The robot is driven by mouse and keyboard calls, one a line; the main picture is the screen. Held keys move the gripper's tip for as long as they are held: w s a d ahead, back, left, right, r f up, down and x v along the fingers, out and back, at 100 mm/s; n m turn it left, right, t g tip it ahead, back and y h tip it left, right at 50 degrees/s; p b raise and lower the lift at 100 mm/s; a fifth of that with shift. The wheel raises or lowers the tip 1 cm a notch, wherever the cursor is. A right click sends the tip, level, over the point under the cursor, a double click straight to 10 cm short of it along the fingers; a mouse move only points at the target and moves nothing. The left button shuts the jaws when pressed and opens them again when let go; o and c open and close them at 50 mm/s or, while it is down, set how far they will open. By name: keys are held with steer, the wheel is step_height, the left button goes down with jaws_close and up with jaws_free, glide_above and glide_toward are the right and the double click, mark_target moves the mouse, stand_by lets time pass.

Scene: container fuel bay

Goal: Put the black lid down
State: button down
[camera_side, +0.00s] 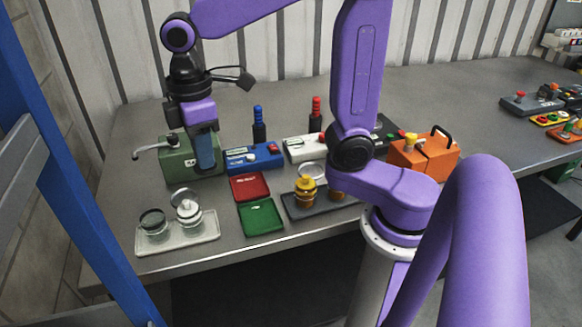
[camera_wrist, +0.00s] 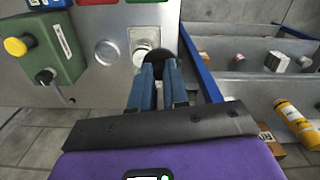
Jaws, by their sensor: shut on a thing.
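My gripper (camera_side: 205,168) hangs above the table in front of the green machine (camera_side: 180,158), blue fingers pointing down. In the wrist view the fingers (camera_wrist: 158,72) are shut on the black lid (camera_wrist: 158,57), a dark round piece at their tips. I cannot make the lid out in the side view. In the side view a pale tray (camera_side: 182,238) at the table's front left carries a clear dark-rimmed jar (camera_side: 152,222) and a jar with white contents (camera_side: 189,214).
Red (camera_side: 250,186) and green (camera_side: 261,217) trays lie right of the pale tray. A grey tray (camera_side: 318,212) holds amber jars. Blue (camera_side: 252,158) and white (camera_side: 303,149) instruments and an orange case (camera_side: 424,156) stand behind. A blue post (camera_side: 70,170) is at left.

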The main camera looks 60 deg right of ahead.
steer(key=s+d+f+m, duration=0.2)
steer(key=d+m, duration=1.1)
steer(key=d, duration=0.6)
steer(key=s+d+f+m, duration=0.2)
steer(key=s+m, duration=0.5)
steer(key=s, duration=0.2)
steer(key=s+d+f+m, duration=0.1)
steer(key=s+f+m, duration=0.1)
steer(key=s+m, duration=0.6)
steer(key=w+d+f, duration=0.2)
steer(key=w, duration=0.1)
steer(key=w+d+f+n, duration=0.1)
steer(key=w+d+f, duration=0.1)
steer(key=w+f, duration=0.1)
steer(key=w+d+f+n, duration=0.1)
steer(key=w+d+f, duration=0.1)
steer(key=w+f, duration=0.1)
steer(key=shift+w+d+f, duration=0.15)
steer(key=shift+d+f, duration=0.1)
steer(key=shift+d, duration=0.15)
steer(key=shift+w+d+f, duration=0.3)
steer(key=shift+w+f, duration=0.25)
steer(key=shift+f, duration=1.65)
steer(key=shift+f, duration=0.1)
